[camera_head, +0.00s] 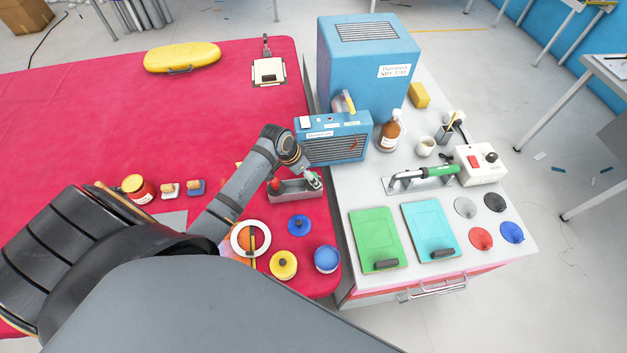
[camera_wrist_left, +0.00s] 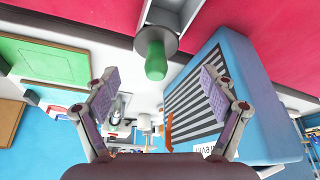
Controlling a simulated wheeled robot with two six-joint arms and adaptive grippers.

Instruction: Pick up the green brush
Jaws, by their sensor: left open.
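The green brush shows in the left wrist view as a rounded green handle (camera_wrist_left: 155,62) with a grey disc-shaped collar behind it. It lies ahead of and between my left gripper's fingertips (camera_wrist_left: 160,84), and I see no contact. The left gripper is open and empty. In the head view, my left gripper (camera_head: 305,168) hangs over the grey open tray (camera_head: 297,194) at the table's right edge. A little green shows by the fingertips there; the gripper hides much of that spot. My right gripper is not in view.
A blue heater (camera_head: 336,146) stands close to my left gripper, with a tall blue cabinet (camera_head: 362,62) behind. Lidded pots and a white tape ring (camera_head: 236,240) lie in front. A green-handled tool (camera_head: 440,170) rests on the white cart. The red table's far middle is clear.

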